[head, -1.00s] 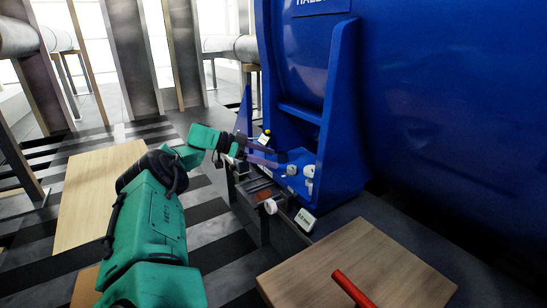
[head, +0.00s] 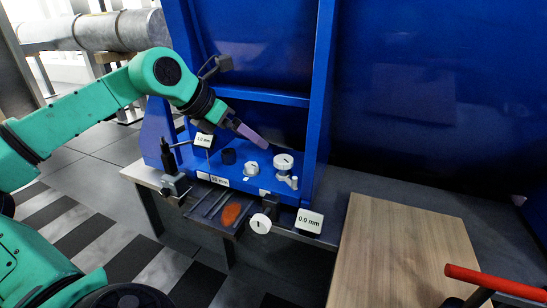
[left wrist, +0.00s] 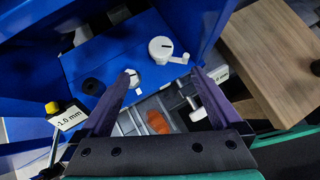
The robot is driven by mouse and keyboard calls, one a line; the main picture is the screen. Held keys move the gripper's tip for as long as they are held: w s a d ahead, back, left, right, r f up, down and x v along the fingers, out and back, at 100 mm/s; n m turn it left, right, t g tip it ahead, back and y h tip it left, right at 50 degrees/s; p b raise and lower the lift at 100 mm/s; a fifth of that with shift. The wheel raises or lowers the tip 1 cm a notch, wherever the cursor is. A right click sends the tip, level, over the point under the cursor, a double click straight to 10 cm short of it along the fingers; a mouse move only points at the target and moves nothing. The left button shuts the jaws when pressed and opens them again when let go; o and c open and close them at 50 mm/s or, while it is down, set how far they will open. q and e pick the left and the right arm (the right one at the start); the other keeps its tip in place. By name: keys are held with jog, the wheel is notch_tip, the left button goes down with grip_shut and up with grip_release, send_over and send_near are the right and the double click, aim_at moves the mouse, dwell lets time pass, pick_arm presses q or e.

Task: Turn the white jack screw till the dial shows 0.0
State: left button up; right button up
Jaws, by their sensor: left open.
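My left gripper (head: 252,135) reaches in over the blue motor foot. Its purple fingers are spread and empty, also in the left wrist view (left wrist: 161,75). Two white screw heads with dark marks stand on the foot: a plain one (head: 251,169) by the left fingertip in the wrist view (left wrist: 130,78), and one with a small crank (head: 283,161). A white round knob (head: 261,224) sits lower at the front. I cannot tell which is the jack screw. One dial (head: 309,221) reads 0.0 mm; the other (left wrist: 70,118) appears to read -1.0 mm. My right gripper is not seen.
A metal tray (head: 213,208) with an orange patch is below the foot. A black post clamp (head: 169,165) stands left. A wooden board (head: 405,240) lies right, with a red bar (head: 495,280) near its front corner. Blue motor walls rise behind the foot.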

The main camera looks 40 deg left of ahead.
aim_at(283, 159)
pick_arm(q)
jog(key=b+x, duration=0.2)
jog(key=x, duration=1.1)
jog(key=shift+w+d+f, duration=0.2)
jog(key=shift+w+f, duration=0.05)
jog(key=shift+w, duration=0.05)
jog(key=shift+w+f, duration=0.25)
jog(key=shift+f, duration=0.05)
jog(key=shift+c, duration=0.3)
jog(key=c, duration=1.3)
jog(key=shift+m+h, duration=0.4)
jog(key=shift+m, duration=0.1)
